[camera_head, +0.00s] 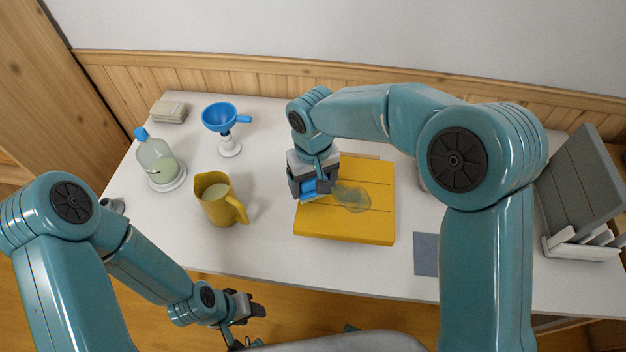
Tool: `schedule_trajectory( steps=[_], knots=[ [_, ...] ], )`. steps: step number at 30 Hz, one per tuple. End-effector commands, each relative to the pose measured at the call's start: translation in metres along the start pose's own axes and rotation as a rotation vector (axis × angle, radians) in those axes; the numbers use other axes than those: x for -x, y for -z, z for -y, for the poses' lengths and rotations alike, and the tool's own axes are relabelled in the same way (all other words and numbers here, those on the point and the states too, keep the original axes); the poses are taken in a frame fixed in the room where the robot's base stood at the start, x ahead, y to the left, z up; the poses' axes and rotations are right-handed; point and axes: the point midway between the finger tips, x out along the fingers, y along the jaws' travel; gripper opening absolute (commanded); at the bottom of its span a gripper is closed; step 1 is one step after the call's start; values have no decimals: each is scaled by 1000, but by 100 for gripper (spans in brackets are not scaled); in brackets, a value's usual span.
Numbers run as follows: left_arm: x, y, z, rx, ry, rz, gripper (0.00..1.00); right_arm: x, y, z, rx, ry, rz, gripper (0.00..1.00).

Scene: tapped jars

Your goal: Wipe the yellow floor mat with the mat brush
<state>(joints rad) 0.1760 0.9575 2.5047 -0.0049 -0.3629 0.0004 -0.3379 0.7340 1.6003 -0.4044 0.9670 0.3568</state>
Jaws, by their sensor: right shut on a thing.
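The yellow mat (345,226) lies on the white table, thick and slab-like, with seam lines across it. A greyish, see-through patch (353,197) shows on its upper middle. My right gripper (312,186) is over the mat's left part, pointing down, shut on a blue-handled thing, likely the mat brush (308,190). The gripper hides most of it, and I cannot tell whether it touches the mat. My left gripper (248,307) is low, in front of the table's near edge, away from the mat; its finger opening is unclear.
A yellow jug (215,206) with pale liquid stands left of the mat. Behind it are a tapped jar (156,161), a blue funnel (219,117) on a white stand and folded cloths (169,111). A grey-blue square (426,254) and a grey rack (583,190) are at right.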

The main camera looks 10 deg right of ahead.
Motion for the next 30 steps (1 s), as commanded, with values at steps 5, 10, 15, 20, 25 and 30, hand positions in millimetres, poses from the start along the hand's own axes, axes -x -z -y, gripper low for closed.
schedule_trajectory(
  steps=[5, 10, 15, 20, 25, 30],
  knots=[
    [-2, 0, 1, 0, 0, 0, 43, -2, 0, 0, 0, 0, 0, 55],
    [-3, 0, 1, 0, 0, 0, 43, -4, 0, 0, 0, 0, 0, 55],
    [-4, 0, 2, 0, 0, 0, 43, -6, 0, 0, 0, 0, 0, 55],
    [-6, 0, 2, 0, 0, 0, 43, -7, 0, 0, 0, 0, 0, 55],
    [-7, 0, 2, 0, 0, 0, 43, -9, 0, 0, 0, 0, 0, 55],
    [-8, 0, 3, 0, 0, 0, 43, -11, 0, 0, 0, 0, 0, 55]
  ],
)
